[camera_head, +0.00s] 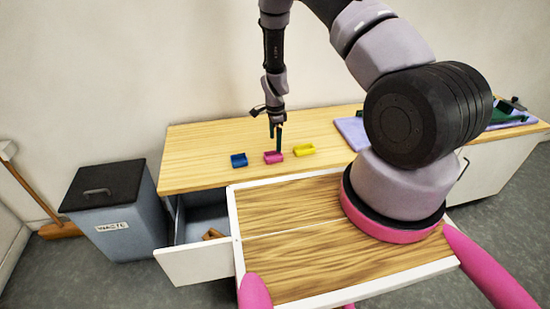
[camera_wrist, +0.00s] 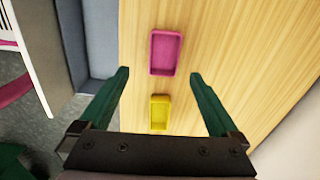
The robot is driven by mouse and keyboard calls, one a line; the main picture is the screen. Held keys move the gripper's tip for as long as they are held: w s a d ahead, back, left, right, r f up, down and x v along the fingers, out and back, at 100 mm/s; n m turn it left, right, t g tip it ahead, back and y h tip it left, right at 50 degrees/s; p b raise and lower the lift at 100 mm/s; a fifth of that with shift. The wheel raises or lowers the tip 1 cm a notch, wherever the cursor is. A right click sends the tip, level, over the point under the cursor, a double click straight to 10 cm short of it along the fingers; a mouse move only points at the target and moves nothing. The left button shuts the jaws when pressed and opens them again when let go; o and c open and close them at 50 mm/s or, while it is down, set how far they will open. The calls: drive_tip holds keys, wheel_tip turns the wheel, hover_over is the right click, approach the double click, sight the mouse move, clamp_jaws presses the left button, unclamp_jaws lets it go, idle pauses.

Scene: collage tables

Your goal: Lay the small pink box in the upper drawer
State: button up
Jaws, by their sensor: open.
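The small pink box (camera_head: 271,159) lies on the wooden tabletop between a blue box and a yellow box. It is an open, shallow tray shape, and in the wrist view (camera_wrist: 165,53) it lies beyond my fingertips. My gripper (camera_head: 276,138) points down over the tabletop by the pink box, its green fingers apart and empty. In the wrist view (camera_wrist: 160,75) nothing is between the fingertips; I cannot tell the exact height. A drawer (camera_head: 195,264) with a white front stands pulled out under the tabletop's left end. Brown items (camera_head: 213,234) lie inside it.
The blue box (camera_head: 238,160) and yellow box (camera_head: 304,150) lie either side; the yellow one (camera_wrist: 159,111) shows nearer my palm in the wrist view. A waste bin (camera_head: 115,215) stands left of the drawer. A lilac mat (camera_head: 352,131) lies at right. The tabletop's left end is clear.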

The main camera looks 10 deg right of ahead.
sight(273, 153)
drive_tip(key=f, duration=0.8)
drive_tip(key=shift+w+a, duration=0.3)
drive_tip(key=shift+a, duration=0.05)
drive_tip(key=shift+r, duration=0.1)
drive_tip(key=c, duration=1.5)
drive_tip(key=shift+r, duration=0.1)
